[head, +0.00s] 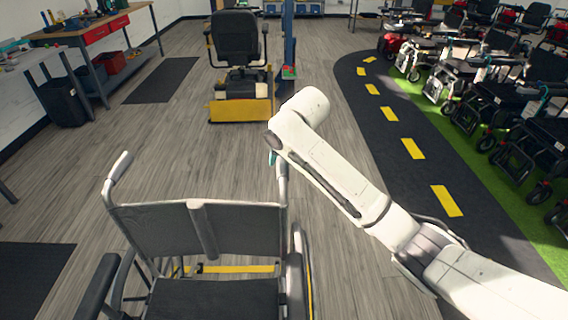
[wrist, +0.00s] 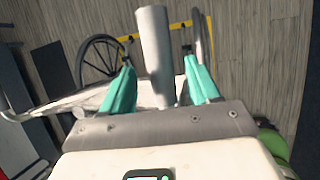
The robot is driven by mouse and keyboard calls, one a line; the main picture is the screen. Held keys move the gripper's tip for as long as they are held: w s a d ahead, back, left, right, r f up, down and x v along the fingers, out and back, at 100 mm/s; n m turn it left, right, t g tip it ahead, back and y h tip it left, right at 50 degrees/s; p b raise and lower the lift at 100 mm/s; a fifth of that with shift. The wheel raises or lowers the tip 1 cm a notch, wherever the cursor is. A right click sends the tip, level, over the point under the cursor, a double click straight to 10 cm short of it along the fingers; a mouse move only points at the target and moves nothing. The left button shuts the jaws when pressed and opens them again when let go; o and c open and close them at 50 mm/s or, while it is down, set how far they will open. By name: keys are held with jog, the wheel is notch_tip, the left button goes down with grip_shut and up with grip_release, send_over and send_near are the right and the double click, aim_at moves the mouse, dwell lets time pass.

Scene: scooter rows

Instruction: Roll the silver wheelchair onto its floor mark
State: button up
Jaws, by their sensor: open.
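The silver wheelchair (head: 197,232) stands at the lower left of the head view, its dark backrest and seat in front of me. Yellow floor lines (head: 237,269), probably the floor mark, show through its frame; most of the outline is hidden by the chair. They also show in the wrist view (wrist: 181,25). My gripper (head: 273,158) is at the chair's right push handle, mostly hidden behind my arm. In the wrist view my gripper (wrist: 160,82) is open, with teal fingers on either side of a pale grey post (wrist: 154,50), seemingly the handle. I cannot tell whether they touch it.
A black seat on a yellow base (head: 240,110) stands ahead beside a blue post (head: 289,45). Workbenches (head: 80,30) line the left. A dark track with yellow dashes (head: 412,148) curves along the right, before rows of scooters and chairs (head: 530,140). The wood floor between is clear.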

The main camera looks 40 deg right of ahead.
jog(key=v, duration=0.8)
jog(key=s+a+f+m+y, duration=0.2)
jog(key=s+a+f+m, duration=0.3)
jog(key=a+f+m, duration=0.4)
jog(key=s+a+f+m, duration=0.1)
jog(key=s+f+m, duration=0.3)
jog(key=s, duration=0.2)
jog(key=s+a+f+m+g, duration=0.1)
jog(key=s+a+f+m, duration=0.1)
jog(key=s+f+m, duration=0.2)
jog(key=s+a+f+m+g, duration=0.1)
jog(key=s+f+m, duration=0.3)
jog(key=s, duration=0.5)
jog(key=shift+a+f+m+y, duration=0.15)
jog(key=shift+f+m, duration=0.05)
jog(key=shift+f, duration=0.2)
jog(key=shift+a+f+m+y, duration=0.15)
jog(key=shift+a+f+m, duration=0.05)
jog(key=shift+f, duration=0.15)
jog(key=s+d+f+m+g+h, duration=0.1)
jog(key=s+d+m, duration=0.1)
jog(key=s, duration=0.5)
jog(key=s+d+f+m+g+h, duration=0.1)
jog(key=s+d+f+m, duration=0.1)
jog(key=s+m, duration=0.3)
jog(key=shift+s+d, duration=0.55)
jog(key=shift+s, duration=0.35)
